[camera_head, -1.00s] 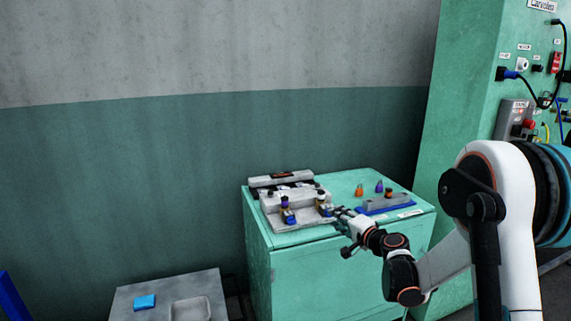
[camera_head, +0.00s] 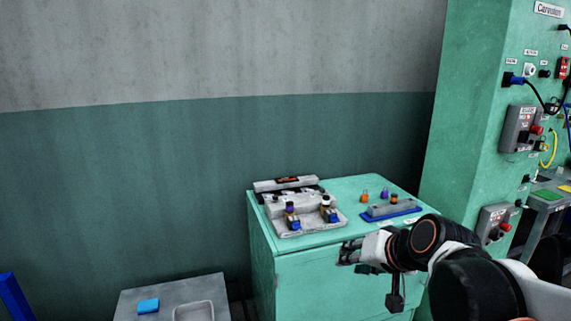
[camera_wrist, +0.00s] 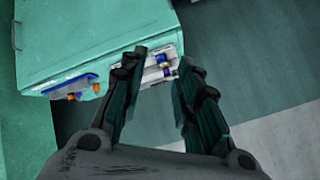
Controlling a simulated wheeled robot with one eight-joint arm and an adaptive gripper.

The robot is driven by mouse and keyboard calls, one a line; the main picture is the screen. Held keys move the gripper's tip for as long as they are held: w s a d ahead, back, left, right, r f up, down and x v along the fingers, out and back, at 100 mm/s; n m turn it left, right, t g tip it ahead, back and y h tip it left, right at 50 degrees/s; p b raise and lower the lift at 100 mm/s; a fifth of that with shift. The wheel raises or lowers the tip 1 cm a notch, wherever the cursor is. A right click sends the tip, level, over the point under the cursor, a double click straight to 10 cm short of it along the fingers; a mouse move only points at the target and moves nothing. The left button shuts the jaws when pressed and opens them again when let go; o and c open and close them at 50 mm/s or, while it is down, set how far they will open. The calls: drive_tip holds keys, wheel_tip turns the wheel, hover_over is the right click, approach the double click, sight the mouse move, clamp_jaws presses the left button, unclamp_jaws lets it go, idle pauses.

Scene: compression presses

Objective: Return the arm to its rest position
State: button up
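My gripper (camera_head: 350,252) is in front of the green cabinet (camera_head: 300,285), near its front edge and apart from the grey fixture on top. In the wrist view my gripper (camera_wrist: 164,62) has its two dark fingers spread, with a gap between the tips and nothing held. The grey fixture (camera_wrist: 160,70) shows beyond that gap. My arm is bent in the lower right of the head view and hides part of the cabinet's right side.
The cabinet top holds the grey fixture (camera_head: 312,226) with small bottles, a blue-based tray (camera_head: 391,213) and orange and purple pieces (camera_head: 385,194). A grey table (camera_head: 130,301) with a blue block (camera_head: 148,305) is lower left. A green control panel (camera_head: 490,150) stands right.

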drive_tip(key=s+d+f+n+g+h, duration=0.1)
drive_tip(key=s+d+f, duration=0.1)
drive_tip(key=s, duration=0.6)
drive_tip(key=s+d+f+n+h, duration=0.1)
drive_tip(key=s+d+f+h, duration=0.1)
drive_tip(key=s, duration=0.7)
drive_tip(key=shift+d+n+g+h, duration=0.3)
drive_tip(key=shift+d+g, duration=0.1)
drive_tip(key=shift+d, duration=0.1)
